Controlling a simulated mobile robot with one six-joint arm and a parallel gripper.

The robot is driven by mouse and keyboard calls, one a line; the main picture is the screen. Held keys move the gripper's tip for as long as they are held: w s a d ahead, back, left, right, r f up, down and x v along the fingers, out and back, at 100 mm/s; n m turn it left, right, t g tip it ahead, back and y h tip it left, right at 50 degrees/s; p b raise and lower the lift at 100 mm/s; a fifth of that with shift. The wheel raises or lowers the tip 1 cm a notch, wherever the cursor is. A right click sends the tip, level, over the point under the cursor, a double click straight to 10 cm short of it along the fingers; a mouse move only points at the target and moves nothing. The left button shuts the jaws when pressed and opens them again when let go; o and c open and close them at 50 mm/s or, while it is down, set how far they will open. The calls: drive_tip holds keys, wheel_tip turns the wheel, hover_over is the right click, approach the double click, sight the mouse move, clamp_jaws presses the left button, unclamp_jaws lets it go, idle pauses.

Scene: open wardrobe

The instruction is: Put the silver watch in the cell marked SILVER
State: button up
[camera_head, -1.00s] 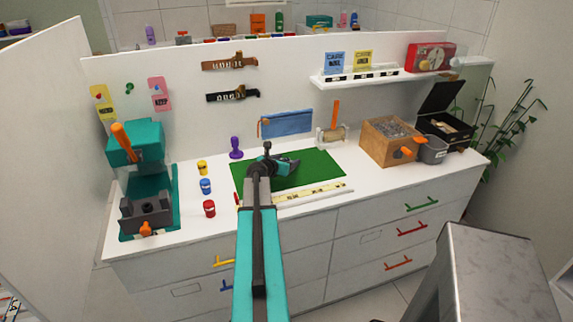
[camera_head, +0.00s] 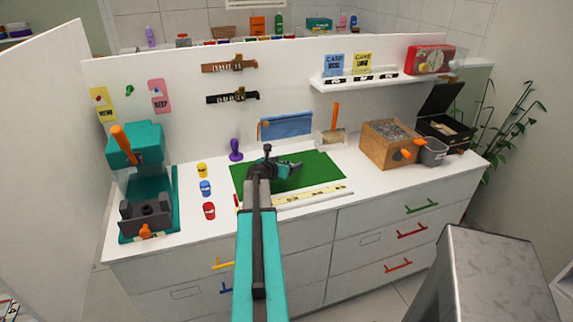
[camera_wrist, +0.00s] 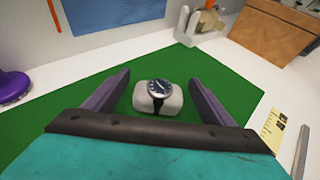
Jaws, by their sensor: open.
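In the wrist view a silver watch (camera_wrist: 159,88) with a dark dial and dark strap sits on a pale cushion (camera_wrist: 157,99) on the green mat (camera_wrist: 66,124). My gripper (camera_wrist: 160,82) is open, with one finger on each side of the watch and cushion. I cannot tell from this view how high the fingers are. In the head view my gripper (camera_head: 290,168) is over the green mat (camera_head: 318,177), and the watch cannot be made out there. No cell reading SILVER is legible in either view.
A purple stamp-like object (camera_head: 236,150) stands left of the mat, with small coloured jars (camera_head: 205,188) nearby. A ruler-like strip (camera_head: 314,196) lies along the front edge. A wooden box (camera_head: 392,146) and an open black case (camera_head: 447,130) stand at right.

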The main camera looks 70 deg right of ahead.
drive_tip(key=shift+b+v, duration=0.3)
drive_tip(key=shift+v, duration=0.9)
drive_tip(key=shift+b+v, duration=0.8)
drive_tip(key=shift+v, duration=4)
drive_tip(key=shift+d+r, duration=0.1)
drive_tip(key=shift+r, duration=0.15)
